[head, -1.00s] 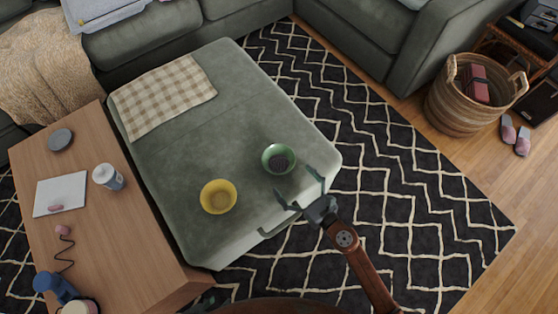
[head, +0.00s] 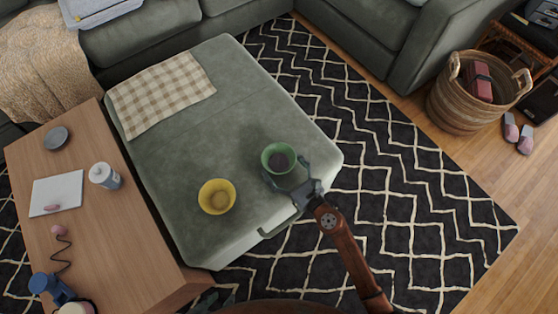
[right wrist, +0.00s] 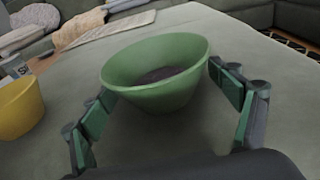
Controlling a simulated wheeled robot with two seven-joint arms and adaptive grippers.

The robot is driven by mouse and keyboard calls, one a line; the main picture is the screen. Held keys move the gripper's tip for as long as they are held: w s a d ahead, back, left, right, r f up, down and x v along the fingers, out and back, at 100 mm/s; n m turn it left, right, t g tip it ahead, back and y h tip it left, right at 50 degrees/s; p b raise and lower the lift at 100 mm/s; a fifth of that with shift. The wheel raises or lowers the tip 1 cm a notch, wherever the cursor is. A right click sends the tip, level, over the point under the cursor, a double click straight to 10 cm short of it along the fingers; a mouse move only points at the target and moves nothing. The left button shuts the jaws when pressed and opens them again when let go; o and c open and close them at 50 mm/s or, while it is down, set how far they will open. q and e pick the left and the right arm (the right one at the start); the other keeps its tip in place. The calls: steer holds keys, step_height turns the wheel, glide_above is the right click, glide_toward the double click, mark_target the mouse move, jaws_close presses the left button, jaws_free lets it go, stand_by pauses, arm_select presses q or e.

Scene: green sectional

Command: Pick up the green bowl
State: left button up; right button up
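The green bowl (head: 268,151) stands upright on the grey-green ottoman, near its right front edge. Something dark lies in its bottom. It also shows in the right wrist view (right wrist: 160,92), large and between the fingers. My right gripper (head: 288,173) is open, with one finger on each side of the bowl's near part; I cannot tell whether either finger touches it. My left gripper (head: 212,301) seems to show only as a small dark part at the bottom edge of the head view, too little to tell its state.
A yellow bowl (head: 217,208) stands left of the green bowl on the ottoman (head: 180,165). A checked cloth (head: 160,95) lies farther back. A patterned rug (head: 420,190) lies to the right.

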steer(key=c, duration=1.1)
steer(key=shift+r, duration=0.15)
